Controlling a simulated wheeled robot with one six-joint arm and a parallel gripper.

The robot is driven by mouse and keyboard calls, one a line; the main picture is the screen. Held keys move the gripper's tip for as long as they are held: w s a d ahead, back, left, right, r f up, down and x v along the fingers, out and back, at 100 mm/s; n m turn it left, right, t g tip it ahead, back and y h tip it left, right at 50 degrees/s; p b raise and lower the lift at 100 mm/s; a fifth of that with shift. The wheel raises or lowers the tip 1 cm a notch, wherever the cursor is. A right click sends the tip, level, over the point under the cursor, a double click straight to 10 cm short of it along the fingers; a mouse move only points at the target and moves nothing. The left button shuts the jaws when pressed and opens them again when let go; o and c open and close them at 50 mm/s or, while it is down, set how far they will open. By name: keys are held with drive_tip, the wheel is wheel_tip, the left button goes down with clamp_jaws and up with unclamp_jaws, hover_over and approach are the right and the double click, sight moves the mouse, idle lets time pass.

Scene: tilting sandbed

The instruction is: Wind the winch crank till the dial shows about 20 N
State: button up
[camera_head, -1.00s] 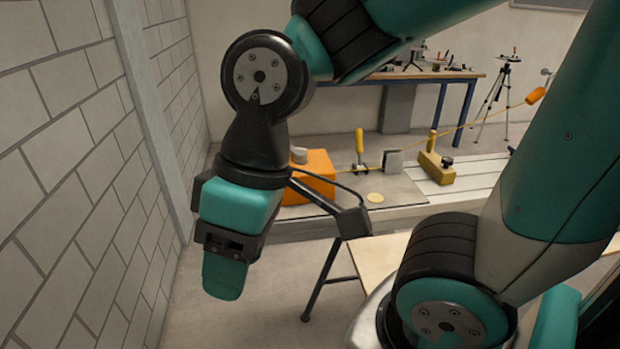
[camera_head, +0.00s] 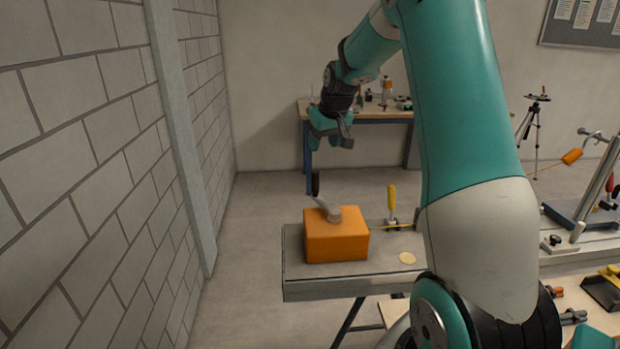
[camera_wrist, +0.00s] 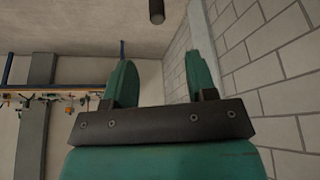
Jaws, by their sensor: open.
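The winch is an orange box (camera_head: 337,240) on the near left end of the grey bed. Its crank has a grey hub (camera_head: 333,213), and an arm slants up and left to an upright black handle (camera_head: 316,183). A dark round end at the top of the wrist view (camera_wrist: 156,12) looks like this handle. I can make out no dial reading.
A yellow-handled tool (camera_head: 391,205) and a pale disc (camera_head: 407,258) are on the bed right of the winch. My arm hides the bed's middle. A block wall (camera_head: 90,180) runs along the left. A workbench (camera_head: 375,112) and tripod (camera_head: 535,125) stand behind.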

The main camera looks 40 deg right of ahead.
sight(314, 180)
drive_tip(key=p+x, duration=0.4)
drive_tip(key=x, duration=1.1)
drive_tip(key=shift+d+f, duration=0.15)
drive_tip(key=shift+f, duration=0.2)
drive_tip(key=shift+c, duration=0.3)
